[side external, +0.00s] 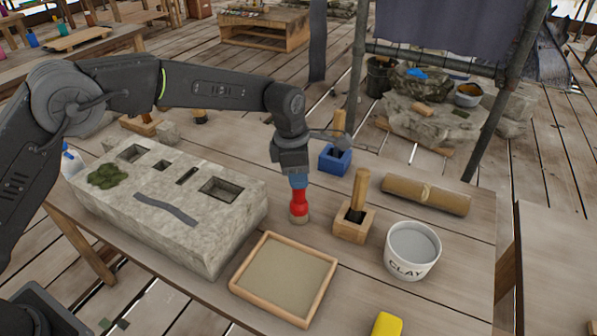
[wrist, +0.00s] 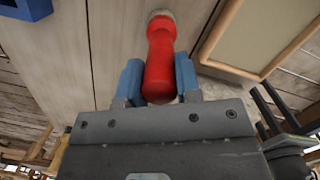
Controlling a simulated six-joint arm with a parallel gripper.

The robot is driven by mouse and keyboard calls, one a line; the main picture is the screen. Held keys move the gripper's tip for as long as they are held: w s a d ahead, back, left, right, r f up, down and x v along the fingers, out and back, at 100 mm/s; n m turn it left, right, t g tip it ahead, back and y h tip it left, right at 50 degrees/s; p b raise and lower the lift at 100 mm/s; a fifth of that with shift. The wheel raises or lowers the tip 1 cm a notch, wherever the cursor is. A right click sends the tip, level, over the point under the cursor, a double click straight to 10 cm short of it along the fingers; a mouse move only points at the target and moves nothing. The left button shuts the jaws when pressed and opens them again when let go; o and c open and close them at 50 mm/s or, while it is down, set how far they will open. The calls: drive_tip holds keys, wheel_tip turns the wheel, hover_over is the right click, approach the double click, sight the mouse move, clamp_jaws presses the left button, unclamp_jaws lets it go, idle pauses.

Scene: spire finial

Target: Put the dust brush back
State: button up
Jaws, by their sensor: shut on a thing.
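The dust brush (side external: 299,205) has a red handle and a short pale tip pointing down. My gripper (side external: 299,183) has blue fingers, shut on the upper part of the brush, which hangs roughly upright. In the wrist view the brush (wrist: 160,50) lies between the two blue fingers (wrist: 158,80), with its pale end away from my gripper. The tip is at or just above the table; I cannot tell if it touches. Which place belongs to the brush is not clear from the frames.
A stone block (side external: 170,205) with several recesses stands left, a framed sand tray (side external: 262,301) in front. To the right are a wooden holder (side external: 352,232) and blue holder (side external: 333,164), each with a wooden-handled tool, a clay bucket (side external: 412,262) and a rolled bundle (side external: 425,195).

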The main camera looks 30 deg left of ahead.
drive_tip(key=o, duration=1)
drive_tip(key=shift+f, duration=0.1)
wheel_tip(320, 180, up, 13)
drive_tip(key=a, duration=0.2)
drive_tip(key=s+a+r+m+t, duration=0.2)
drive_tip(key=s+a+r+m, duration=0.75)
drive_tip(key=s, duration=0.35)
drive_tip(key=shift+s+a+f+m+t+y, duration=0.2)
drive_tip(key=shift+s+a+f+m+t, duration=0.3)
drive_tip(key=shift+s+a+f+m, duration=1.5)
drive_tip(key=shift+s+a+f+m+t+y, duration=0.25)
drive_tip(key=shift+s+a+m+t, duration=0.4)
drive_tip(key=shift+s+m, duration=2.85)
drive_tip(key=shift+s+a+f+m+t+y, duration=0.25)
drive_tip(key=shift+s+a+f+m, duration=1.05)
drive_tip(key=shift+s, duration=2.75)
